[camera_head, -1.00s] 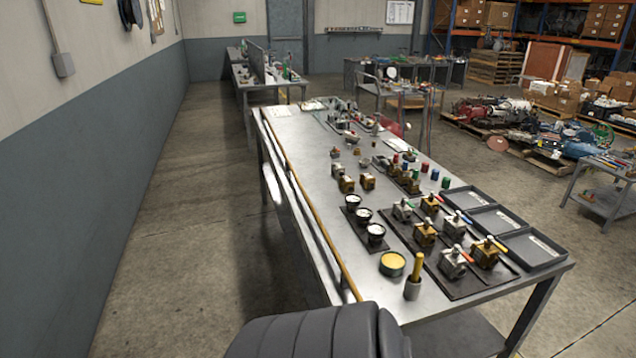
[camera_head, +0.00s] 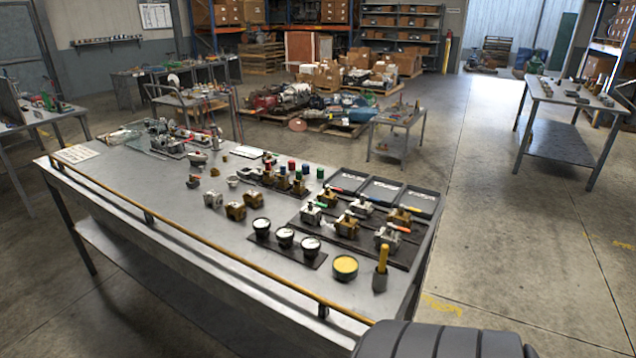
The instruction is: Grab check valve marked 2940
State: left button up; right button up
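Several valves stand on the long metal workbench (camera_head: 180,215). Silver and brass valves with coloured levers, such as a silver one (camera_head: 387,239) and a brass one (camera_head: 346,225), sit on a black mat at the right end. More small brass and silver bodies, such as a brass one (camera_head: 236,211) and a silver one (camera_head: 213,199), stand bare on the bench top. No marking 2940 is legible, so I cannot tell which is the check valve. Neither gripper is in view.
Three dark trays (camera_head: 378,191) lie behind the mat. Gauges (camera_head: 284,237), a yellow-topped tin (camera_head: 345,267) and a yellow-handled tool in a cup (camera_head: 380,268) stand near the front edge. A yellow rail (camera_head: 230,258) runs along that edge. Floor (camera_head: 490,220) is clear on the right.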

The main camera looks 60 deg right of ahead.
aim_at(256, 197)
jog(key=i+z, duration=0.35)
jog(key=i, duration=0.15)
jog(key=i+j+z, duration=0.15)
jog(key=i+z, duration=0.25)
jog(key=i, duration=0.15)
